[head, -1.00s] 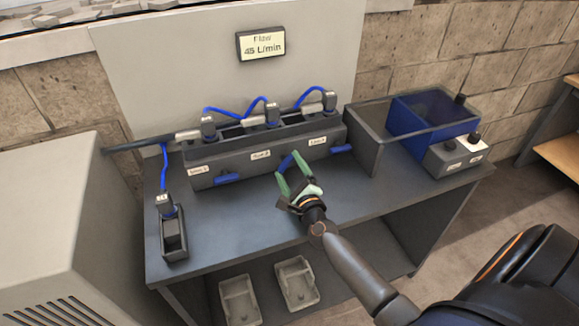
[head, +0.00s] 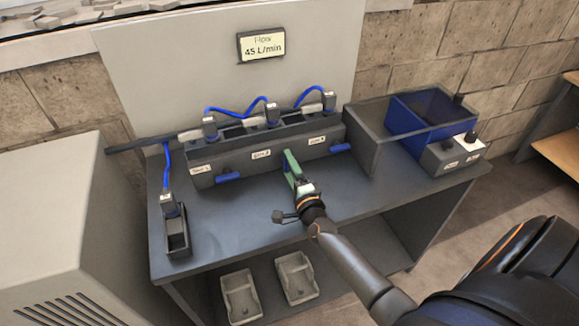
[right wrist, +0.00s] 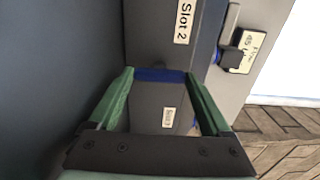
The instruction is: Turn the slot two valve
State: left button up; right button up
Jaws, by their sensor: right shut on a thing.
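The slot two valve is a blue handle (right wrist: 160,75) on the front of the grey three-slot block (head: 225,170). My right gripper (right wrist: 158,76) has green fingers and is shut on this handle, one finger at each end. In the right wrist view the handle lies across the direction of the "Slot 2" label (right wrist: 184,22). In the head view my right gripper (head: 291,164) is at the block's middle front and hides the handle. The slot one handle (head: 230,176) and slot three handle (head: 340,148) lie along the block. My left gripper is not in view.
A sign (head: 261,46) reads 45 L/min. A small dark holder with a blue-hosed fitting (head: 177,232) stands at the table's left. A blue bin (head: 420,118) and a switch box (head: 455,157) are at the right. Two grey trays (head: 240,296) sit on the lower shelf.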

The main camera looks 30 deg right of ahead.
dwell(0.5)
jog(key=o, duration=1.2)
jog(key=shift+c, duration=0.2)
